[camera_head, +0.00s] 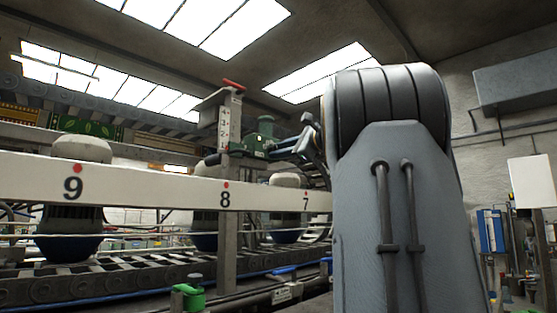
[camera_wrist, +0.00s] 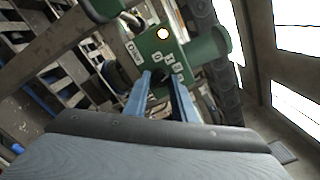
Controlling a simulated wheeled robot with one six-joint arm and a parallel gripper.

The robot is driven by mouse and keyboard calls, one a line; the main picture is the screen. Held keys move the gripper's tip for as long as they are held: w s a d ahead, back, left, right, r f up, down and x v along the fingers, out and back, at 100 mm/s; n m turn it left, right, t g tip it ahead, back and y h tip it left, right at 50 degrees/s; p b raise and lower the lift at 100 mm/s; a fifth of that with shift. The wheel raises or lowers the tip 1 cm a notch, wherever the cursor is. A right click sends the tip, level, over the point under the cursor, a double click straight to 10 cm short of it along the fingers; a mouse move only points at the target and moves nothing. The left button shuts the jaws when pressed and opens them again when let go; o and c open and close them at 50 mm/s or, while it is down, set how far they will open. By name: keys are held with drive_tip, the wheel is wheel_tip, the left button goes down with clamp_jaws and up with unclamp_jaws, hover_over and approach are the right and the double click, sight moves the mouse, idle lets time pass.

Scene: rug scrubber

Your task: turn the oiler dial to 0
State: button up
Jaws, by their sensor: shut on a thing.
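The green oiler (camera_head: 262,138) is on the post in the middle of the head view. In the head view my gripper (camera_head: 272,151) reaches the oiler from the right.
A white beam (camera_head: 130,182) numbered 9, 8 and 7 crosses in front of a roller conveyor (camera_head: 120,268) with large pale-topped vessels (camera_head: 82,148). A post with a numbered scale (camera_head: 230,125) and red handle stands beside the oiler. My arm hides the right middle.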

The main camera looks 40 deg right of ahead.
drive_tip(key=shift+n+b, duration=3.35)
drive_tip(key=shift+n, duration=1.65)
drive_tip(key=o, duration=1)
drive_tip(key=shift+o, duration=0.2)
drive_tip(key=shift+s, duration=0.1)
drive_tip(key=s+b, duration=0.1)
drive_tip(key=s, duration=0.6)
drive_tip(key=shift+s+d, duration=0.3)
